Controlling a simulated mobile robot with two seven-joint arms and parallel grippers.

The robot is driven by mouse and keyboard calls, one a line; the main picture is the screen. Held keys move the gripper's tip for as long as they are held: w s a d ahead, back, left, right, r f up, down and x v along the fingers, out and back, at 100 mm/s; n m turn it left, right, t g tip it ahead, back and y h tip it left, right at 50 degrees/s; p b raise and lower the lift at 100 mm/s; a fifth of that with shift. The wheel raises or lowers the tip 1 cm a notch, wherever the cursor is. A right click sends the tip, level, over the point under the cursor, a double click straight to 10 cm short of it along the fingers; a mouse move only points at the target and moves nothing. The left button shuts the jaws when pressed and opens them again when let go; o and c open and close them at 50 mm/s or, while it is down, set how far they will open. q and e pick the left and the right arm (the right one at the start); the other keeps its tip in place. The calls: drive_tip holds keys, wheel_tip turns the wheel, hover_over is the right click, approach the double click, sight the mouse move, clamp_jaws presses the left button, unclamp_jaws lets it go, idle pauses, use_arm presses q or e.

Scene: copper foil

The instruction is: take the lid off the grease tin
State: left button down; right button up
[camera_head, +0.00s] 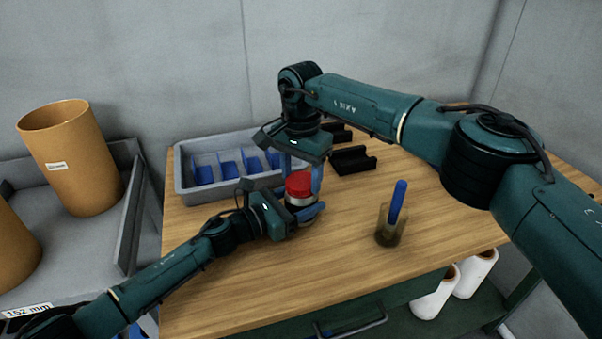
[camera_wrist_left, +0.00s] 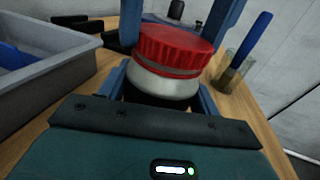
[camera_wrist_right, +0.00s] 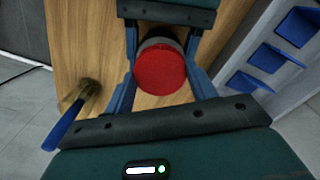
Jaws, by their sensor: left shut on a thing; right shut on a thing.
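The grease tin (camera_head: 300,202) has a pale metal body and a ribbed red lid (camera_head: 299,184). It is over the wooden table, near the grey tray. My left gripper (camera_head: 306,212) is shut on the tin's body from the side; the body shows between its fingers in the left wrist view (camera_wrist_left: 160,88). My right gripper (camera_head: 301,176) comes down from above and is shut on the red lid, with a blue finger on each side. The lid (camera_wrist_right: 160,72) fills the gap in the right wrist view. In the left wrist view the lid sits on the body or just above it; I cannot tell which.
A grey tray (camera_head: 184,186) with blue dividers stands behind my left gripper. Black holders (camera_head: 352,160) lie at the back. A cup (camera_head: 388,232) with a blue-handled brush (camera_head: 398,198) stands to the right. The table's front (camera_head: 300,262) is clear.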

sight(301, 180)
drive_tip(key=shift+r, duration=0.2)
idle(0.6)
drive_tip(key=shift+r, duration=0.9)
drive_tip(key=shift+r, duration=0.1)
drive_tip(key=shift+r, duration=1.95)
use_arm(q)
drive_tip(key=shift+c, duration=1.3)
unclamp_jaws()
